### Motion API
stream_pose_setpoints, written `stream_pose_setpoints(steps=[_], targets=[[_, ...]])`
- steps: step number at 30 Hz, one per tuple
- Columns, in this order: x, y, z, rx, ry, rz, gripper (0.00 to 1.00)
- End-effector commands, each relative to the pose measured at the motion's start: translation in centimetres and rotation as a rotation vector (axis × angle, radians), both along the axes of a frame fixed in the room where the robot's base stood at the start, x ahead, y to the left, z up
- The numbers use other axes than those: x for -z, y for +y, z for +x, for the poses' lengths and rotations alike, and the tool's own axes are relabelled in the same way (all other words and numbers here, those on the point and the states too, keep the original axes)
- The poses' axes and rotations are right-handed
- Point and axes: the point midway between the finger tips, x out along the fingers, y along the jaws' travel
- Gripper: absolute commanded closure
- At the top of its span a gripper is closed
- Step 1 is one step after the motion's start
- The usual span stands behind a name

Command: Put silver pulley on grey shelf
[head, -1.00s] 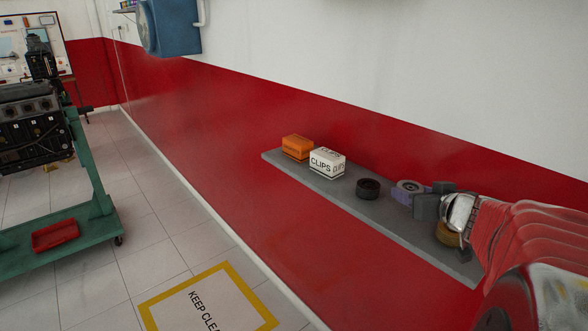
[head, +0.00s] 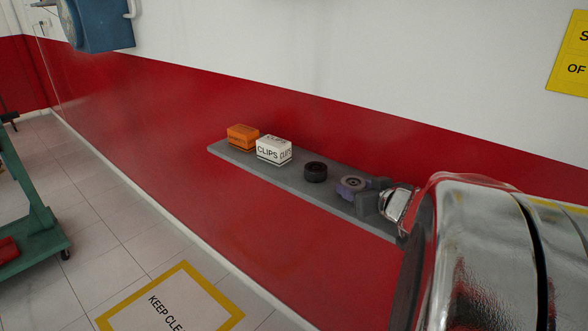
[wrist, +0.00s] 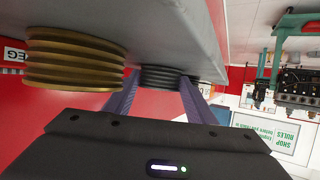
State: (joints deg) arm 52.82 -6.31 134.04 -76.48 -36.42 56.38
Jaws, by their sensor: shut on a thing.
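The silver pulley (head: 351,184) is a grey grooved wheel at the grey shelf's (head: 225,152) surface, right of a black pulley. My gripper (head: 352,190) is shut on it, with purple fingers on its sides. In the wrist view, which is upside down, the grooved grey pulley (wrist: 162,77) sits between the fingertips of my gripper (wrist: 160,88), against the shelf face (wrist: 150,25). It seems to rest on the shelf, but I cannot see whether a small gap remains. My arm covers the shelf's right end in the head view.
A black pulley (head: 316,172), a white CLIPS box (head: 274,150) and an orange box (head: 243,137) stand along the shelf. A brass pulley (wrist: 75,60) is close beside my gripper in the wrist view. The red and white wall runs behind the shelf.

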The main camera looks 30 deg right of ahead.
Motion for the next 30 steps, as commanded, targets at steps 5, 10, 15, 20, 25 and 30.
stream_pose_setpoints(steps=[5,10,15,20,25,30], targets=[[-0.11,0.01,0.05,0.0,-0.002,-0.001,0.85],[0.17,0.03,0.03,-0.001,0.001,0.0,0.45],[0.15,0.04,0.04,-0.001,0.0,-0.001,0.33],[0.14,0.04,0.04,-0.001,0.0,-0.001,0.31],[-0.01,0.04,0.05,-0.001,0.0,-0.001,0.31],[-0.49,0.39,-0.29,-0.004,0.0,-0.002,0.31]])
